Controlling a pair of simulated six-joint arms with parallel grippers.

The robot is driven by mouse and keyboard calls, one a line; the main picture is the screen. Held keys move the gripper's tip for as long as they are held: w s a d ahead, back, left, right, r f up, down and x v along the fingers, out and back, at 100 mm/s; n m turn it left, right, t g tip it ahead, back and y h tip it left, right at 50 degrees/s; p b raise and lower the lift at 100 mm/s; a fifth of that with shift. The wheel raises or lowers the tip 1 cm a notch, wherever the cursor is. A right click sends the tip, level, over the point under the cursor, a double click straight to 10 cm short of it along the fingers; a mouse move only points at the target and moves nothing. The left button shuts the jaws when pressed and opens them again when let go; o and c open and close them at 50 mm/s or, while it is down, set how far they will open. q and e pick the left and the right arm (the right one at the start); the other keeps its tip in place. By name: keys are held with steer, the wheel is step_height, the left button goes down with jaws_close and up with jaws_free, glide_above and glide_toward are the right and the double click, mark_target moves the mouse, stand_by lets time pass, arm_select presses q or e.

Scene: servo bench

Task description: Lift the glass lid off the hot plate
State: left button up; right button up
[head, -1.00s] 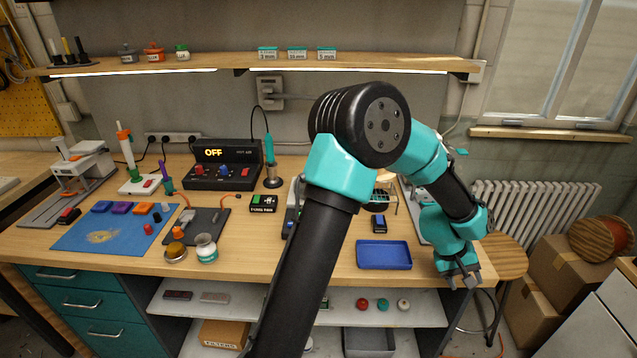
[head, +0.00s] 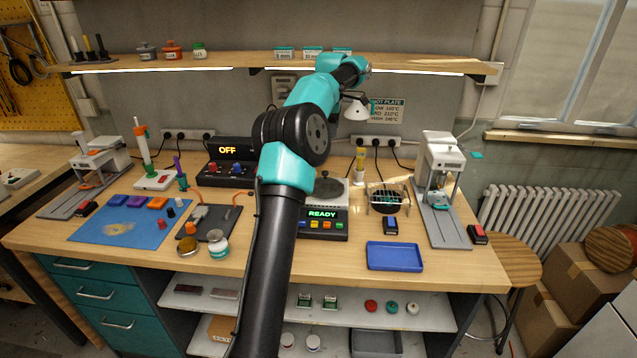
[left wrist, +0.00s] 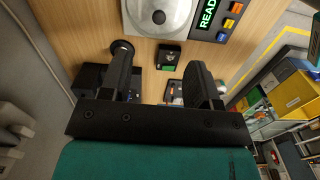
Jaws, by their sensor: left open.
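The hot plate (head: 337,230) stands at mid-bench, partly behind my left arm, with READY on its green display. Its round pale top (head: 333,190) shows, and it also shows at the top edge of the left wrist view (left wrist: 173,22). A small dark knob over its middle seems to belong to the glass lid (head: 324,175); the clear glass itself is hard to make out. My left gripper (left wrist: 160,62) is open and empty, above the bench and apart from the hot plate. Its fingers are not clear in the head view. My right gripper is not in view.
A wire rack (head: 388,202) and a white press (head: 440,185) stand right of the hot plate. A blue tray (head: 394,257) lies in front. A blue mat (head: 125,228) and a black OFF unit (head: 226,173) are left. The wall shelf (head: 220,63) is near my raised arm.

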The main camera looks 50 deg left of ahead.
arm_select(q)
steer(key=shift+s+a+r+n, duration=0.4)
steer(key=shift+s+a, duration=0.1)
steer(key=shift+a, duration=0.05)
glide_above(325, 172)
step_height(325, 172, down, 12)
steer(key=shift+w+f, duration=0.15)
stand_by(0.4)
steer(key=shift+f, duration=2.6)
jaws_close()
